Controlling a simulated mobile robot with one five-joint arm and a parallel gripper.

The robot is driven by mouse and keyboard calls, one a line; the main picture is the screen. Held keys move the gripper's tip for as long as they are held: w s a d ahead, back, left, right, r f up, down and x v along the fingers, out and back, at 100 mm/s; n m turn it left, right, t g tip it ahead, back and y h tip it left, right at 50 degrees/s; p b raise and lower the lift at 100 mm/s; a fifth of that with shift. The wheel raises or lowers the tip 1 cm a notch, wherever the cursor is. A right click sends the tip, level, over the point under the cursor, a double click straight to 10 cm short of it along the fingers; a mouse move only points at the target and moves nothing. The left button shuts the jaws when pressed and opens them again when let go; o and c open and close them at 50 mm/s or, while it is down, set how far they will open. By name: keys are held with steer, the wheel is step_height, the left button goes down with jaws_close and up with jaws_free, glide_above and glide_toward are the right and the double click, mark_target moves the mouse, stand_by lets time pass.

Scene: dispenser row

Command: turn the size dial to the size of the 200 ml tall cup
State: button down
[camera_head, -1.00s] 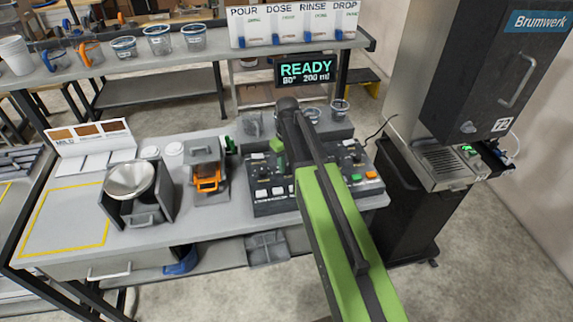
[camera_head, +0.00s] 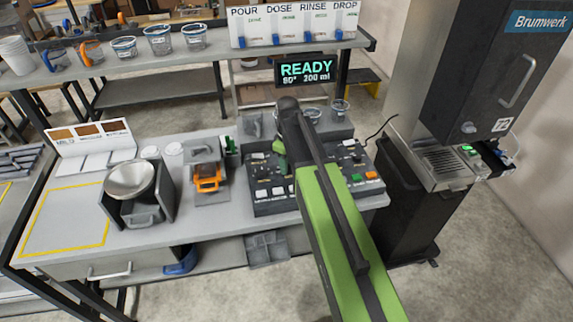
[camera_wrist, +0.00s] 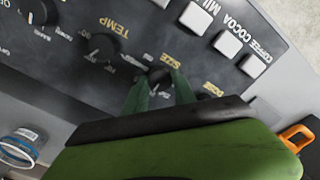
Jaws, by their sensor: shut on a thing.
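The size dial (camera_wrist: 160,79) is a dark knob on the black control panel, under the yellow SIZE label in the wrist view. My gripper (camera_wrist: 160,92) has its two green fingers on either side of the dial and is shut on it. The dial's pointer is mostly hidden between the fingers. In the head view my green arm covers the middle of the panel (camera_head: 265,195). The display (camera_head: 305,70) reads READY, 80° or 60° (blurred), and 200 ml. Several clear cups with coloured bands stand on the back shelf, one of them here (camera_head: 158,40); their sizes cannot be read.
The TEMP knob (camera_wrist: 101,47) is beside the size dial. White buttons (camera_wrist: 228,43) lie close by on the panel. A grinder with an orange handle (camera_head: 208,184) and a metal bowl (camera_head: 129,179) stand left of the panel. The dispenser machine (camera_head: 440,150) stands at right.

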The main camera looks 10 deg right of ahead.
steer(key=c, duration=1)
jaws_free()
steer(key=shift+r, duration=0.1)
step_height(320, 180, up, 17)
steer(key=p, duration=1.7)
steer(key=shift+r, duration=0.15)
